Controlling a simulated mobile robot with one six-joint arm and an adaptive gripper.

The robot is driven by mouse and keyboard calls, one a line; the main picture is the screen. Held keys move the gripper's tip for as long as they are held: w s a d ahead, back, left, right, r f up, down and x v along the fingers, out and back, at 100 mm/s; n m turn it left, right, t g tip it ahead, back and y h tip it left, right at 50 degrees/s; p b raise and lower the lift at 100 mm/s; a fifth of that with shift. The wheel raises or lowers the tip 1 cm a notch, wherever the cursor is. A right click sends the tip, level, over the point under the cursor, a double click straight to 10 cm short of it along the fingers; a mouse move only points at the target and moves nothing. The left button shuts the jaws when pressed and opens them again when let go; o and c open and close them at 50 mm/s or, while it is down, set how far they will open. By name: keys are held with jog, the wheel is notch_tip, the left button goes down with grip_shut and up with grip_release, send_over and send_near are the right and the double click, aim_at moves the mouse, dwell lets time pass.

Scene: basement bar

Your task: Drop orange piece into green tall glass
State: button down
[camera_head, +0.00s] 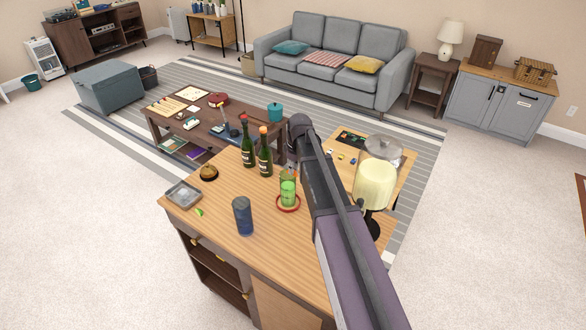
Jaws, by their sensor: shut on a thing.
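The green tall glass (288,190) stands upright on a red coaster (288,203) on the wooden bar top. Its right side is close to my arm in the picture. My arm crosses the view from the bottom right up to a dark rounded joint above the glass. My gripper's fingers cannot be made out; the arm appears to cover them. I cannot make out the orange piece for certain. A small green wedge-like piece (199,212) lies on the bar top at the left.
Two dark bottles (247,145) (265,155) stand close behind the glass. A blue glass (242,216) stands at the front left. A grey square tray (183,194) and a dark domed item (208,172) are farther left.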

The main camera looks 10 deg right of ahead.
jog(key=c, duration=0.5)
grip_release()
jog(key=shift+c, duration=0.2)
jog(key=shift+r, duration=0.15)
